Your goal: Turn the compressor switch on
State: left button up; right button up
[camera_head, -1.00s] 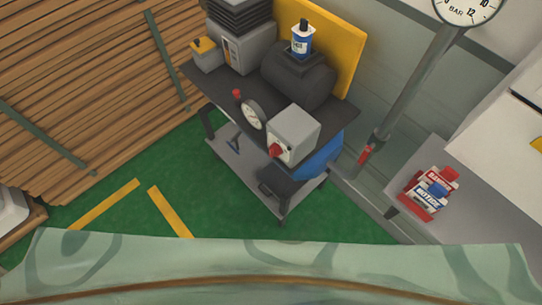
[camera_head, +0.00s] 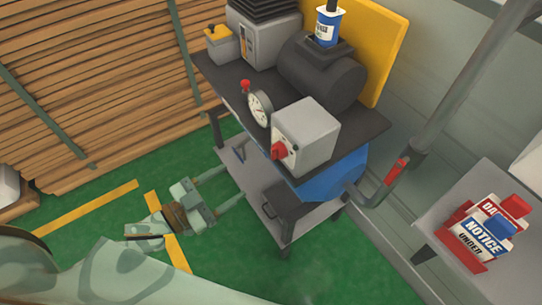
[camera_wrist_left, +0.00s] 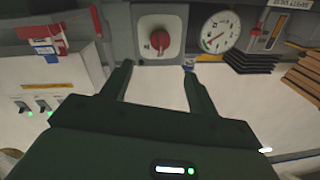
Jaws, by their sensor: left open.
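The compressor stands on a dark cart, with a grey switch box (camera_head: 308,135) at the near edge of its top. A red rotary switch (camera_head: 279,151) sits on the box's front face. In the left wrist view the red switch (camera_wrist_left: 160,41) is on the grey box ahead, seen beyond and between the fingertips. My left gripper (camera_head: 232,186) is open and empty, left of the cart and lower in the picture than the switch, apart from it. It also shows in the left wrist view (camera_wrist_left: 158,78) with both fingers spread. My right gripper is not in view.
A pressure gauge (camera_head: 260,108) stands beside the box, with a red knob (camera_head: 245,86) near it. A pipe with a red handle (camera_head: 397,171) rises at right. Notice signs (camera_head: 484,236) lie on a grey surface at right.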

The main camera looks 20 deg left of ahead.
aim_at(272, 156)
pick_arm(q)
jog(key=b+x, duration=0.1)
jog(key=x, duration=1.2)
jog(key=c, duration=1)
